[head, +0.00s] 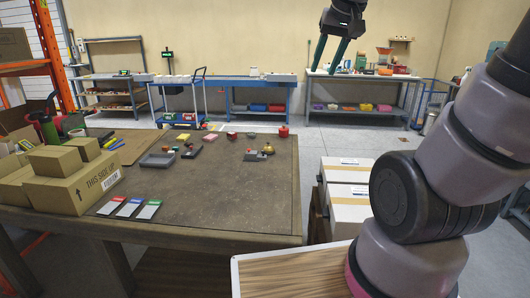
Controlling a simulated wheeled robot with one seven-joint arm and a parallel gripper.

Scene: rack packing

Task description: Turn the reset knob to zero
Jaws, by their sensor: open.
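I cannot tell for sure which thing is the reset knob; no zero mark or scale is readable at this size. On the right of the brown worktable (215,185) stand a small red round-topped piece (283,132), a brass-coloured piece (268,149) and a low grey block (253,156) beside it. My gripper (324,66) shows at the top right of centre, raised high with its two teal fingers pointing down. The fingers are apart with nothing between them. It touches nothing on the table.
Cardboard boxes (68,185) are stacked on the table's left. Three labelled cards (130,208) lie near its front edge. A grey tray (157,160) and small coloured items lie behind. White boxes (345,205) stand right of the table. The table's front right is bare.

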